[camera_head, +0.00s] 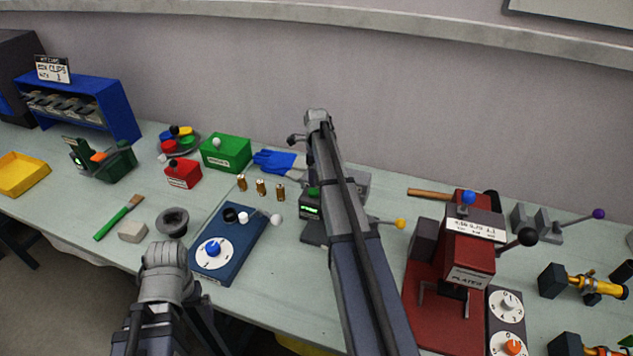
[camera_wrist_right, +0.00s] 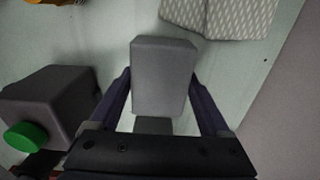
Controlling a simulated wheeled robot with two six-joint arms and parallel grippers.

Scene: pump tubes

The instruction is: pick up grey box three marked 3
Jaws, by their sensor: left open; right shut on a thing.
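In the right wrist view, a plain grey box (camera_wrist_right: 163,75) stands between the two dark fingers of my right gripper (camera_wrist_right: 162,95), which is shut on it. No number shows on the faces in view. In the head view my right arm covers most of this spot; a grey piece (camera_head: 362,180) shows just right of the arm, and I cannot tell whether it is the box or my gripper. My left gripper (camera_head: 203,322) is low at the front, left of centre, open and partly hidden by its own wrist.
A grey device with a green knob (camera_wrist_right: 27,136) is close left of the held box. Blue gloves (camera_head: 278,162) with a patterned cuff (camera_wrist_right: 220,15) lie near it. A blue dial panel (camera_head: 237,243) is left of my right arm, a red press (camera_head: 470,250) right of it.

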